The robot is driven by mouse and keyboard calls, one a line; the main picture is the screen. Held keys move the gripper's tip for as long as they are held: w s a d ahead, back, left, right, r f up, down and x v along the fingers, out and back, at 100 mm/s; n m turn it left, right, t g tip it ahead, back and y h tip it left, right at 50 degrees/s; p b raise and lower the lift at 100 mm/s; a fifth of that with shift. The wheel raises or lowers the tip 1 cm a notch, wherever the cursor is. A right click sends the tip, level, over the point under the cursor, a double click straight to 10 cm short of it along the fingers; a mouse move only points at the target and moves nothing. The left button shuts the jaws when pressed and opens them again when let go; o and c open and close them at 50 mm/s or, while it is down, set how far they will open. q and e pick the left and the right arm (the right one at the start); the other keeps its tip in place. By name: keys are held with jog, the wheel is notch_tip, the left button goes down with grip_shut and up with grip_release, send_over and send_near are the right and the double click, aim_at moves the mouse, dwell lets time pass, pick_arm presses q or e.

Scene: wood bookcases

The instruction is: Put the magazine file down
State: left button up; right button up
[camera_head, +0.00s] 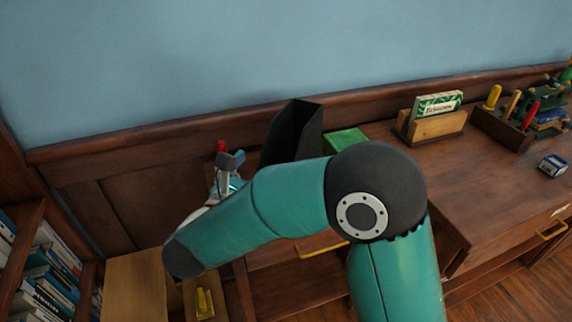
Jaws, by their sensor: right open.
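The black magazine file (292,132) stands upright near the back of the brown wooden top, close to the blue wall. Its lower part is hidden behind my right arm. My right gripper (230,162) is open, to the left of the file and apart from it in the picture. The gripper is small and partly hidden by its own teal arm, which bends across the middle of the view. My left gripper is not in view.
A green flat item (345,141) lies right of the file. Further right are a wooden holder with a green-and-white box (438,104), a tool rack (507,127) and a small blue box (552,165). A bookshelf (45,262) stands at left. The front right top is clear.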

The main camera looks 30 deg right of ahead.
jog(key=p+x, duration=0.4)
jog(key=x, duration=1)
jog(key=shift+w+r+p, duration=0.2)
jog(key=shift+w+p, duration=0.15)
jog(key=shift+w, duration=0.15)
jog(key=shift+d, duration=0.1)
jog(key=shift+c, duration=0.2)
jog(key=c, duration=1.5)
jog(key=shift+r, duration=0.15)
jog(key=shift+c, duration=0.2)
